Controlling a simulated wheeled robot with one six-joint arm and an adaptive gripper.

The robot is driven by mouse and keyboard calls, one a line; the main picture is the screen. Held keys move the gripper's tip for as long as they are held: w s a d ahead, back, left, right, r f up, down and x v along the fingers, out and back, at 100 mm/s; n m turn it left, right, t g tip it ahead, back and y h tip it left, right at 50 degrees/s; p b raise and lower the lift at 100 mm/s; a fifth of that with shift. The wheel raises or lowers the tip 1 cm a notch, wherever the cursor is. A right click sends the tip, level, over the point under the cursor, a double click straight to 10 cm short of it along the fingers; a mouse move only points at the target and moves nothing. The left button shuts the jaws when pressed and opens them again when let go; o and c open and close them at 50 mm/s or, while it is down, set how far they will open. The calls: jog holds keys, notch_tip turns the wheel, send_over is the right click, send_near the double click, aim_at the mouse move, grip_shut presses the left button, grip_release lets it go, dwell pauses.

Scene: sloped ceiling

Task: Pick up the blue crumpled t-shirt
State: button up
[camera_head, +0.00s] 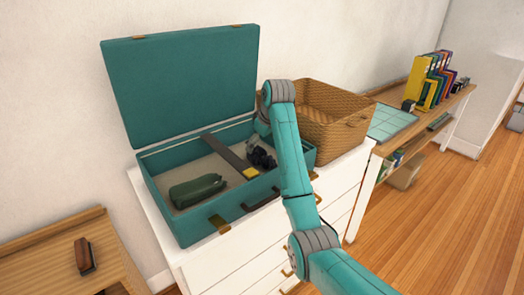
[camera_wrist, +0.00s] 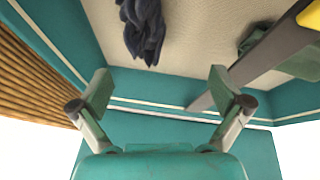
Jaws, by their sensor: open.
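The blue crumpled t-shirt (camera_head: 262,157) is a small dark navy bundle inside the open teal suitcase (camera_head: 187,228), toward its right end, partly behind my arm. In the wrist view the t-shirt (camera_wrist: 142,28) lies on the beige lining near the top edge and is cut off by it. My gripper (camera_wrist: 158,82) is open, with nothing between its two fingers. The t-shirt shows beyond the fingertips, apart from them. In the head view my arm hides the gripper.
A green rolled item (camera_head: 197,190) lies at the suitcase's left. A grey bar with a yellow end (camera_head: 230,155) crosses the suitcase between it and the t-shirt. The raised lid (camera_head: 185,85) stands behind. A wicker basket (camera_head: 335,130) stands close on the right.

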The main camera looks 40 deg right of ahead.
aim_at(264, 152)
jog(key=shift+s+d+f, duration=0.2)
jog(key=shift+d, duration=0.35)
jog(key=shift+s+d+f, duration=0.15)
jog(key=shift+d+f, duration=0.05)
jog(key=shift+d, duration=0.3)
jog(key=x, duration=0.4)
jog(key=shift+d+f, duration=0.2)
jog(key=shift+w+x, duration=0.25)
jog(key=shift+x, duration=2.6)
jog(key=shift+d+r, duration=0.15)
